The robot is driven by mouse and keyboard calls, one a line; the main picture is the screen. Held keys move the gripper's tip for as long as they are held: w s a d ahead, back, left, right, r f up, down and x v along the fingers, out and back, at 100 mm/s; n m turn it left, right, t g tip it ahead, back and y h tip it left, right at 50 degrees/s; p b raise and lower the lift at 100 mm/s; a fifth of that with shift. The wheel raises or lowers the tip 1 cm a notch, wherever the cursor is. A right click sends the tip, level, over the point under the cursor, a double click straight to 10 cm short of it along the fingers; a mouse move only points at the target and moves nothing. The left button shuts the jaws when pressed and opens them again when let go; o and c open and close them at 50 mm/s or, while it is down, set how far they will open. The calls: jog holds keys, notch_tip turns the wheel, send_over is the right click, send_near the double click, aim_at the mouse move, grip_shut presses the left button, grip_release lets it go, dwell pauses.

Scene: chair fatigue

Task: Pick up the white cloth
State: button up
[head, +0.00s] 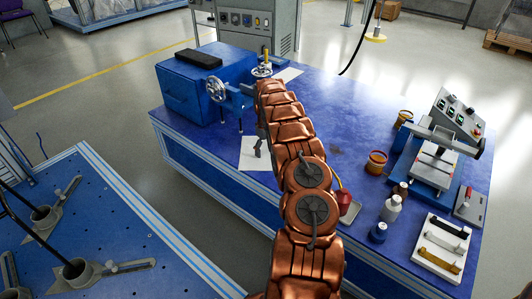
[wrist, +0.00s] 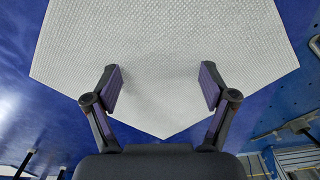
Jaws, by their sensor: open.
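The white cloth (head: 247,160) lies flat near the front edge of the blue table, partly hidden behind my arm in the head view. In the wrist view the white cloth (wrist: 165,40) fills the upper middle, with a woven texture and one corner pointing down toward the gripper body. My gripper (wrist: 161,88) is open, its two fingers apart over the cloth with nothing between them. In the head view my gripper (head: 258,146) is small and dark above the cloth. Whether the fingertips touch the cloth I cannot tell.
A blue machine (head: 205,85) with handwheels stands at the table's back left. Bottles (head: 390,209), jars (head: 376,163), a test device (head: 432,150) and a white tray (head: 440,248) stand at the right. Another perforated blue table (head: 90,235) is at the lower left.

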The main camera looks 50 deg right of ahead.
jog(key=shift+f, duration=0.15)
jog(key=shift+c, duration=0.8)
jog(key=shift+c, duration=1.2)
jog(key=shift+s+a+f, duration=0.1)
jog(key=shift+f, duration=0.1)
jog(key=c, duration=0.7)
jog(key=shift+r, duration=0.1)
jog(key=c, duration=0.3)
jog(key=shift+r, duration=0.25)
jog(key=shift+c, duration=0.2)
notch_tip(320, 180, up, 12)
jog(key=p, duration=0.3)
jog(key=shift+f+p, duration=0.1)
jog(key=shift+p, duration=0.2)
grip_shut()
